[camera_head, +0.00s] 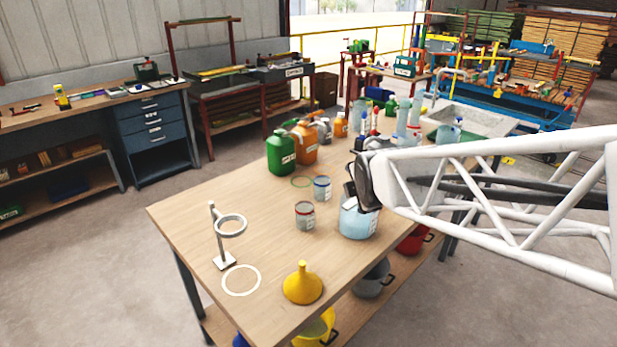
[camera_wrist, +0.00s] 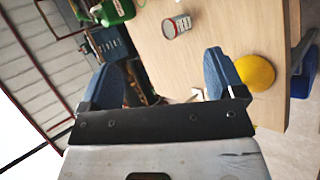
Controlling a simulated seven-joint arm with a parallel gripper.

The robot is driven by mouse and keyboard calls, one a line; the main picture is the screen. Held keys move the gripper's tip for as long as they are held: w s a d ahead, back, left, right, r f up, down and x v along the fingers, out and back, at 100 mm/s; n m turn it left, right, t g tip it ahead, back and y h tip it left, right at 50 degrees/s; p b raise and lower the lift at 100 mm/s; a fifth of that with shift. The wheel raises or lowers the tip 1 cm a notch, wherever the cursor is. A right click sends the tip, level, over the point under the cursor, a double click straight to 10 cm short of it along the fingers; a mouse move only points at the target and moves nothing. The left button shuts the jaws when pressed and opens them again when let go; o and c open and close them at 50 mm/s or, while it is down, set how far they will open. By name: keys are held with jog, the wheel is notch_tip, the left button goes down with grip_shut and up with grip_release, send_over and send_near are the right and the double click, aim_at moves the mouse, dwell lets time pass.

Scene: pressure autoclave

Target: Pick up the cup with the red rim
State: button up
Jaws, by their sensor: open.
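The cup with the red rim (camera_head: 305,216) is a small grey cup with a pale label, standing upright on the wooden table in the head view. In the wrist view a grey labelled cup (camera_wrist: 176,27), which looks like the same one, shows beyond the gap between my fingers. A similar cup with a blue rim (camera_head: 322,189) stands just behind it, to the right. My gripper (camera_head: 356,180) is to the right of both cups, partly over a light-blue jug. In the wrist view my gripper (camera_wrist: 164,62) has its two blue fingers wide apart, with nothing between them.
The light-blue jug (camera_head: 357,220) stands close to the right of the red-rimmed cup. A yellow funnel (camera_head: 303,284) is at the front, a ring stand (camera_head: 226,240) at the left. Green (camera_head: 281,155) and orange (camera_head: 305,145) canisters stand behind. The table's left part is mostly clear.

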jog(key=w+a+f+n+t+y, duration=0.1)
jog(key=w+a+f+n, duration=0.4)
jog(key=w+f+n, duration=0.3)
jog(key=n+t+y, duration=0.2)
jog(key=n, duration=0.8)
send_near(307, 217)
jog(key=x, duration=0.4)
jog(key=shift+w, duration=0.4)
jog(key=shift+m, duration=0.3)
jog(key=shift+a+f, duration=0.1)
jog(key=shift+x, duration=1.3)
jog(key=shift+x, duration=2.6)
jog(key=c, duration=1)
